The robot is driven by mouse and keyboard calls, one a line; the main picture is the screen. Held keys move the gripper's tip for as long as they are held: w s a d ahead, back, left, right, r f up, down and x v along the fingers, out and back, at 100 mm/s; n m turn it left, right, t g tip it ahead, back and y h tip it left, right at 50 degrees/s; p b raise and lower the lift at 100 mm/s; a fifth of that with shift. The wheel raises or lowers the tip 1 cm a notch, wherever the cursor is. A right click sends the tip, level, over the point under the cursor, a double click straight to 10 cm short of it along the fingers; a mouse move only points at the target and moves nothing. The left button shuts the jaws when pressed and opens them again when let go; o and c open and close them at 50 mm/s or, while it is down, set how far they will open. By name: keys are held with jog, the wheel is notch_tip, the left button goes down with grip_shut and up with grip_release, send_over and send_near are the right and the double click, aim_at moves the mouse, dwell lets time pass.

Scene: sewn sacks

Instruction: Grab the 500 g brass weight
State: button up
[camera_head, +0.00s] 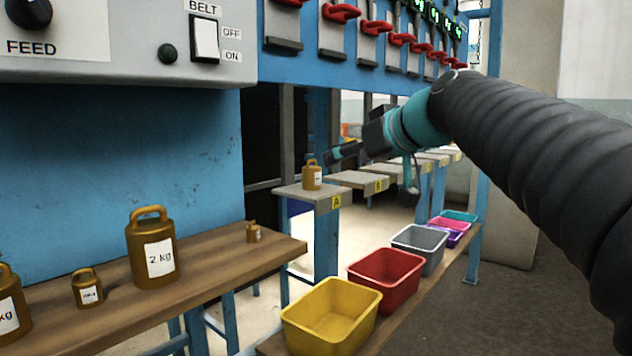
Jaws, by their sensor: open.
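Several brass weights with ring handles are in view, and I cannot read a 500 g label on any of them. One brass weight (312,178) stands upright on the grey platform marked A (330,197); its pale label is too small to read. My gripper (331,155) is open, with its dark fingers pointing left close to this weight's handle. I cannot tell whether they touch it. On the wooden bench (215,262) stand a large 2 kg weight (152,258), a small weight (87,290) with a blurred label, and a smaller weight (254,233).
Another weight (10,312) marked in kg is cut off at the left edge. A yellow bin (331,318), a red bin (385,282), a grey bin (418,250) and others line a low shelf. More platforms recede behind A. A blue frame with red levers (340,13) hangs above.

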aim_at(317, 169)
jog(key=p+x, duration=0.1)
jog(key=x, duration=1.2)
jog(key=shift+w+a, duration=0.3)
jog(key=shift+w, duration=0.05)
jog(key=shift+r, duration=0.1)
grip_shut()
